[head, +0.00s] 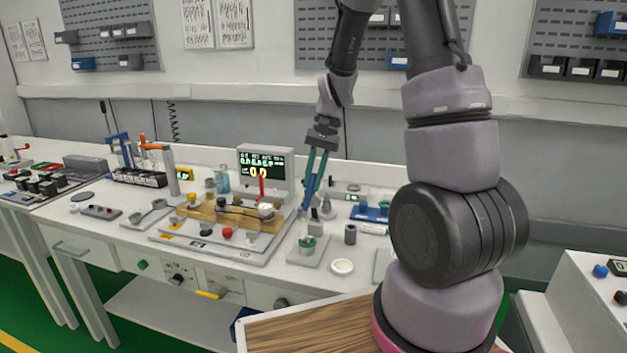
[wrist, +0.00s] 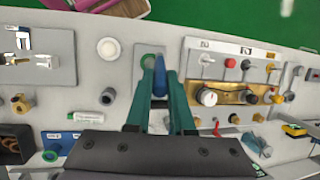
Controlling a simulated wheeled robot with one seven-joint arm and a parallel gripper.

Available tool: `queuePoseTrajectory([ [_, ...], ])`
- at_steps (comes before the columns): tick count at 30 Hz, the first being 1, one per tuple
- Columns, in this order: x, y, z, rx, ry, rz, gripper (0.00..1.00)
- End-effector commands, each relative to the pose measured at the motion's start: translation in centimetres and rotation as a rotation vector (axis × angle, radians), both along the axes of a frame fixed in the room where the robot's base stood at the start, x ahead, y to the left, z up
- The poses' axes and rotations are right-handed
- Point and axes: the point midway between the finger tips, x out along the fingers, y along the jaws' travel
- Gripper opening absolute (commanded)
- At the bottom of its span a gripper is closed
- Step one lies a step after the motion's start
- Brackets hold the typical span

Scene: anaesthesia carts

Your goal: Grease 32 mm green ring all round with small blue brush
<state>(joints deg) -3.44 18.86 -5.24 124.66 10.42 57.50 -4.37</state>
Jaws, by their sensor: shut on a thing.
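The green ring (head: 307,241) sits around a small grey post on a square plate (head: 318,257) near the front of the bench. My gripper (head: 311,204) has teal fingers and points down above and slightly behind this post. It is shut on the small blue brush (head: 309,187), which hangs down between the fingers. In the wrist view the blue brush (wrist: 160,77) shows between the fingers, with the plate (wrist: 150,49) just beyond. I cannot tell whether the bristles touch the ring or carry grease.
A round white-topped dish (head: 342,267) lies right of the plate, and a dark grey cylinder (head: 350,234) stands behind it. Left is a brass-coloured manifold (head: 230,218) with knobs. A display box (head: 266,165) stands behind. A blue holder (head: 371,214) lies at back right.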

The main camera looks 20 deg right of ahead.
Motion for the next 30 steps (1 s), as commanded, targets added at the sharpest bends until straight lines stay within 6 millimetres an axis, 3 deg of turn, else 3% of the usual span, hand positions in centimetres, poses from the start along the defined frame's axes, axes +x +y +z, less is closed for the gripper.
queuePoseTrajectory([
  [7,0.0,0.0,-0.8,0.003,0.004,-0.001,0.00],
  [21,0.0,0.0,-5.3,0.003,0.003,0.000,0.00],
  [30,0.0,0.0,-6.0,0.003,0.000,0.001,0.00],
])
